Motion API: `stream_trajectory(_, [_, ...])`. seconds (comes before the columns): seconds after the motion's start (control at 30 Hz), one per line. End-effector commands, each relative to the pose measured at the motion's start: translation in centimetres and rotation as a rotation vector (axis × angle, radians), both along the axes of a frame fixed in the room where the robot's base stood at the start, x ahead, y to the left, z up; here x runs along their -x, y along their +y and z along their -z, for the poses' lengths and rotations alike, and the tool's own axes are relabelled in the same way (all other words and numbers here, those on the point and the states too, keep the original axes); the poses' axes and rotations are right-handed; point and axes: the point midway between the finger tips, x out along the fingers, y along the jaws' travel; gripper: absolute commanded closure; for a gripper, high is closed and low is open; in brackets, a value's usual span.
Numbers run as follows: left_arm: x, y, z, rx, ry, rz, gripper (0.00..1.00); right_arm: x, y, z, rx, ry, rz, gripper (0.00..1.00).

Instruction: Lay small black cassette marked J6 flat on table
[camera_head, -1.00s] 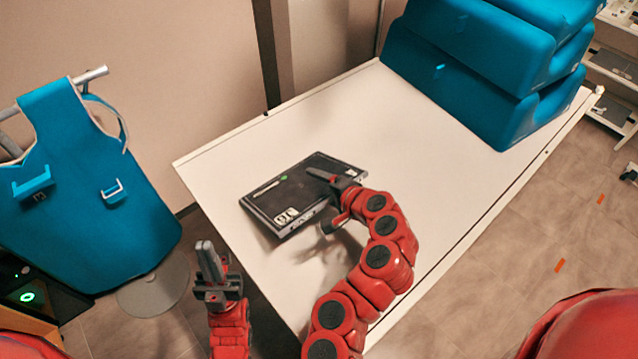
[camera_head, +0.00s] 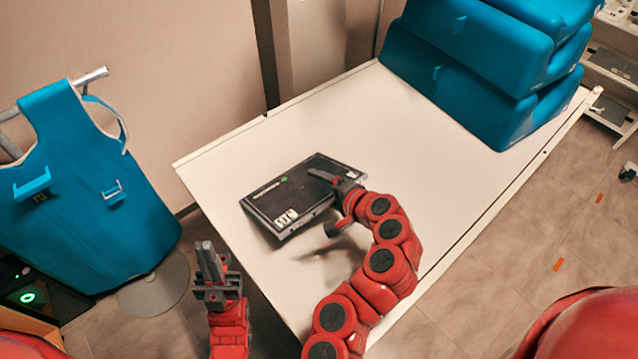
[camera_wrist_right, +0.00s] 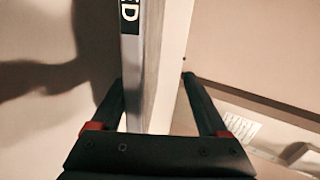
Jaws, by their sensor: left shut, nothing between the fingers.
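A flat black cassette (camera_head: 290,192) with a white label on its near edge is at the table's near left part. The label's characters are too blurred to read. The cassette looks level and close to the white table (camera_head: 420,140); I cannot tell if it touches fully. My right gripper (camera_head: 328,203) is at its right end, fingers apart, one above the top face and one lower. In the right wrist view the cassette's grey edge (camera_wrist_right: 158,65) runs between the spread fingers (camera_wrist_right: 160,103). My left gripper (camera_head: 206,262) is shut and empty, left of the table.
Blue stacked cushions (camera_head: 480,60) stand at the table's far right end. A blue apron (camera_head: 85,190) hangs on a rack at the left. A dark device with a green light (camera_head: 28,297) is at the lower left. The table's middle is clear.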

Motion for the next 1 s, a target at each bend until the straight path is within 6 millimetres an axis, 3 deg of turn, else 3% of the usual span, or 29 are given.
stream_trajectory(0.63, [0.0,0.0,-2.7,0.0,0.0,0.0,1.0,2.4,-1.8,-1.8,0.001,0.0,0.002,0.25])
stream_trajectory(0.93, [0.0,0.0,-2.7,0.0,0.0,0.0,1.0,2.6,-2.0,-1.8,0.001,-0.001,0.001,0.25])
stream_trajectory(1.0, [0.0,0.0,-2.7,0.0,0.0,0.0,1.0,2.6,-2.0,-1.8,0.001,-0.002,0.001,0.12])
